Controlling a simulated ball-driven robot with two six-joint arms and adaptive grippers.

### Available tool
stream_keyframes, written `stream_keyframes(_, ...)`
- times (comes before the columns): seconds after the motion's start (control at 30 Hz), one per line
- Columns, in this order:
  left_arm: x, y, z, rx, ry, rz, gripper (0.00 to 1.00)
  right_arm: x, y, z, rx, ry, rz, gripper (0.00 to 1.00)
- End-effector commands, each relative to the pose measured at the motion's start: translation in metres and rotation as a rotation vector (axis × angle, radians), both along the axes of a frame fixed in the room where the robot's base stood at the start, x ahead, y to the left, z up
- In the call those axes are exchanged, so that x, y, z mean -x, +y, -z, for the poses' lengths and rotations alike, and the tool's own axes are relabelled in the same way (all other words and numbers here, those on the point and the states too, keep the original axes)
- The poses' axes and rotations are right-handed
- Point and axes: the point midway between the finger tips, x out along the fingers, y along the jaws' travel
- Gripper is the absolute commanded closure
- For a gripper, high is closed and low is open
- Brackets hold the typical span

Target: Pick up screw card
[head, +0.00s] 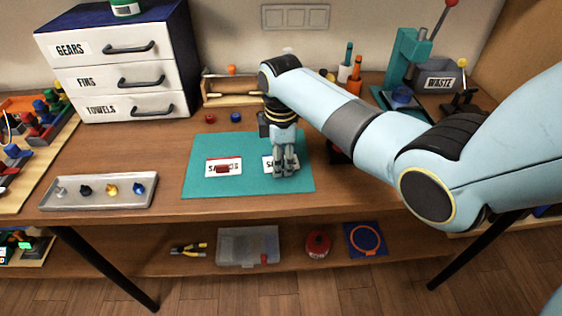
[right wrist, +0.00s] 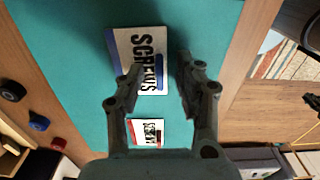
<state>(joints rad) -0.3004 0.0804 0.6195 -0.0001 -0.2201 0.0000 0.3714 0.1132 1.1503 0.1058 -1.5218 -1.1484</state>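The screw card (right wrist: 152,60) is white with a blue edge and reads SCREWS in the right wrist view. It lies flat on the teal mat (head: 205,188). In the head view the card (head: 267,163) is partly hidden behind my right gripper (head: 284,170). My right gripper (right wrist: 160,75) points down over the card, its fingers apart and nothing clearly held. I cannot tell whether the fingertips touch the card. My left gripper is not in view.
A grey tray (head: 100,205) of small knobs is further left. White drawers (head: 120,75) stand behind. A waste bin (head: 440,85) stands at the back right.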

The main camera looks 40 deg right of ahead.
Motion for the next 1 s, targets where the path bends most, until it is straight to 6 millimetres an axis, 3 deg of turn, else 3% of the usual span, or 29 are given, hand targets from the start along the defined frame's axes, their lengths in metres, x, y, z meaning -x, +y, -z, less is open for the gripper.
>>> stream_keyframes(0.03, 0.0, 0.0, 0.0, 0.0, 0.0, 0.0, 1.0, 0.0, 0.0, 0.0, 0.0, 0.0, 0.0, 0.71)
stream_keyframes(0.27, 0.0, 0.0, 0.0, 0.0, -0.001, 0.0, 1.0, 0.0, 0.0, 0.0, 0.0, 0.0, 0.0, 1.0)
stream_keyframes(0.73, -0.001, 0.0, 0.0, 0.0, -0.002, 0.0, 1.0, 0.0, 0.0, -0.007, 0.0, 0.0, 0.0, 1.0)
stream_keyframes(0.93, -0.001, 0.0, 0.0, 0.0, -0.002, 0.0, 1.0, -0.001, -0.001, -0.039, 0.001, -0.005, 0.0, 1.0)
stream_keyframes(1.0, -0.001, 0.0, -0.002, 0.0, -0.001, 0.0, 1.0, 0.013, -0.003, -0.048, 0.003, 0.0, 0.001, 1.0)
